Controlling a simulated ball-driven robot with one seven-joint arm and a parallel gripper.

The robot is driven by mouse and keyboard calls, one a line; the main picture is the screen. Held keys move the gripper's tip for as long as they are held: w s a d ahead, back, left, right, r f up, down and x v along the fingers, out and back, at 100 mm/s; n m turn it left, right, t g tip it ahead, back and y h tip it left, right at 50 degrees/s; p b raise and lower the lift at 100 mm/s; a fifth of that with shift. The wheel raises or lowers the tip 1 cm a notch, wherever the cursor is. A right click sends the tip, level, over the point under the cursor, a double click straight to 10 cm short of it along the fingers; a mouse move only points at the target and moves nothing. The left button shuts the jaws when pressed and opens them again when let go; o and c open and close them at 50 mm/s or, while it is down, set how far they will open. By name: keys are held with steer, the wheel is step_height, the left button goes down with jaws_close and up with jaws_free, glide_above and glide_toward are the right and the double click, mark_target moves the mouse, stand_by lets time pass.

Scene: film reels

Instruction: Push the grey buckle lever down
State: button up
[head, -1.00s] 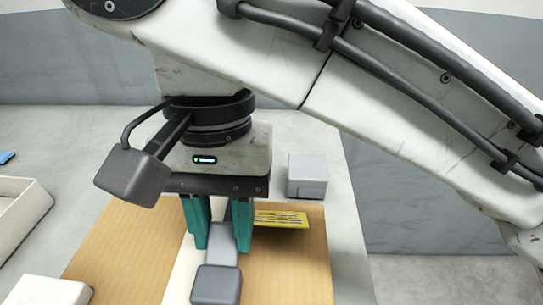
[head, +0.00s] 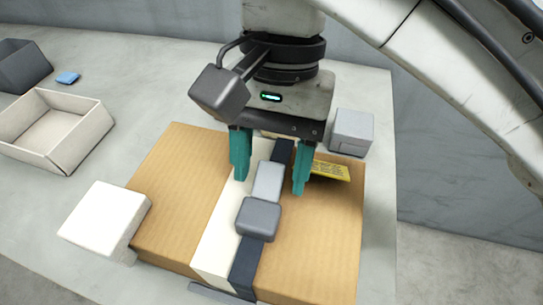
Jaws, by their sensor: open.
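A cardboard box (head: 175,195) lies on the table with a cream band (head: 212,240) and a dark strap (head: 244,270) running along its top. On the strap sits the grey buckle: a lighter grey plate (head: 268,182) with a darker grey block (head: 258,219) at its near end. Which part is the lever is not certain. My gripper (head: 270,182) is open and empty, pointing down. Its teal fingers stand either side of the lighter plate in the picture, apart from it. Their exact height above the box is hard to tell.
A yellow label (head: 330,171) is partly behind the right finger. A grey box (head: 352,131) stands behind the cardboard box. A white block (head: 104,218) is at its left. An open cream tray (head: 85,137), a blue item (head: 67,78) and a dark bin (head: 20,66) are farther left.

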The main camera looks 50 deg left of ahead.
steer(key=p+v, duration=0.2)
steer(key=v, duration=0.8)
steer(key=shift+r+p, duration=0.35)
steer(key=shift+a+r, duration=0.1)
steer(key=shift+a, duration=0.05)
